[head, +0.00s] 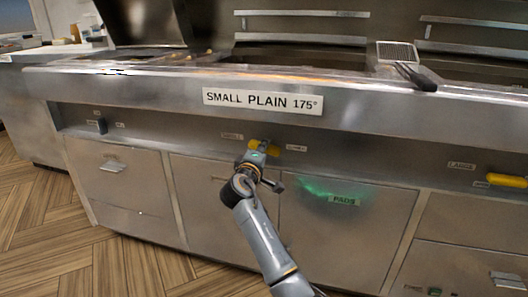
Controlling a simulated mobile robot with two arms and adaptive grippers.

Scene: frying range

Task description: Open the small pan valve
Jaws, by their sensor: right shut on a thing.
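The small pan valve has a yellow handle (271,150) in the recess of the steel front, below the "SMALL PLAIN 175°" sign (262,101). My right gripper (258,149) reaches up from the bottom of the head view and is shut on the yellow handle. The gripper covers the handle's left part and the valve body. The yellow part that shows sticks out to the right of the gripper. Small labels sit on both sides of the handle, too small to read surely. My left gripper is not in view.
Another yellow handle (508,180) is at the far right near a label. A basket with a dark handle (416,77) rests on the range top. Wooden floor (40,235) is free at the left.

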